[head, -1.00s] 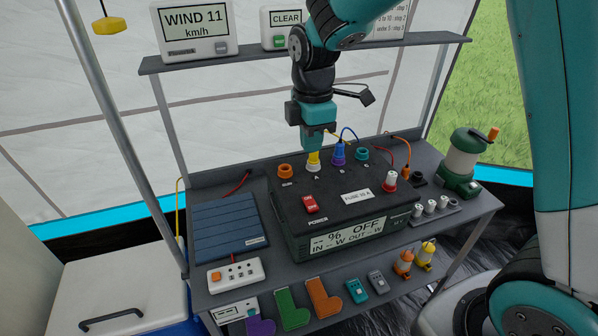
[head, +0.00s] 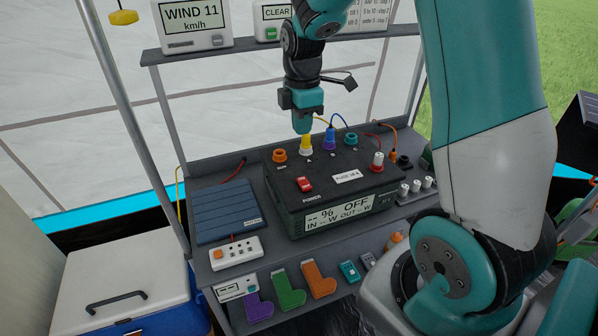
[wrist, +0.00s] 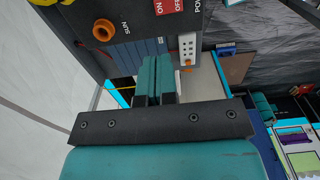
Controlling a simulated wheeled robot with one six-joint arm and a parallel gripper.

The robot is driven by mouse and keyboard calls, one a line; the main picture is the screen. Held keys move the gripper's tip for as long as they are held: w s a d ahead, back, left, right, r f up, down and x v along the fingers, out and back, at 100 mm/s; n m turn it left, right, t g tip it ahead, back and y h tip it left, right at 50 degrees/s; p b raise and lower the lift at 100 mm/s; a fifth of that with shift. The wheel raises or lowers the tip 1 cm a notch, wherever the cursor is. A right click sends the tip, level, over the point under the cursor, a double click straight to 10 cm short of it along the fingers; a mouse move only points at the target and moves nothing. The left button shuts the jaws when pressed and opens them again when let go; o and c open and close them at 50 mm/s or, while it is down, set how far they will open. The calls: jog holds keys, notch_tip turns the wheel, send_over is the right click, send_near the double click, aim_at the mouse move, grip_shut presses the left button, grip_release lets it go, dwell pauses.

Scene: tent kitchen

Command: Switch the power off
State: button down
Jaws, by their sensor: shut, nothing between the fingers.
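The power box (head: 330,171) is a dark grey block on the table. Its red POWER switch (head: 304,184) sits on the top face at the front left. In the wrist view the red switch (wrist: 167,6) shows at the top edge with ON and OFF marks. My gripper (head: 302,130) is shut and empty, pointing down above the back of the box, by the yellow plug (head: 306,145). It is behind the switch and apart from it. Its closed fingers also show in the wrist view (wrist: 155,76).
A blue solar panel (head: 229,211) and a white power strip (head: 236,253) lie to the left. Colored boot shapes (head: 289,287) lie at the front. A shelf (head: 240,45) crosses behind my arm.

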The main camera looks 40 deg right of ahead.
aim_at(303, 183)
notch_tip(303, 183, down, 14)
jog(key=shift+r+p, duration=0.2)
jog(key=shift+p, duration=0.6)
jog(key=shift+f, duration=0.2)
jog(key=shift+s+a+r, duration=0.1)
jog(key=shift+s, duration=0.05)
jog(key=shift+s+a+r, duration=0.15)
jog(key=shift+s+r, duration=0.1)
jog(key=shift+s, duration=0.3)
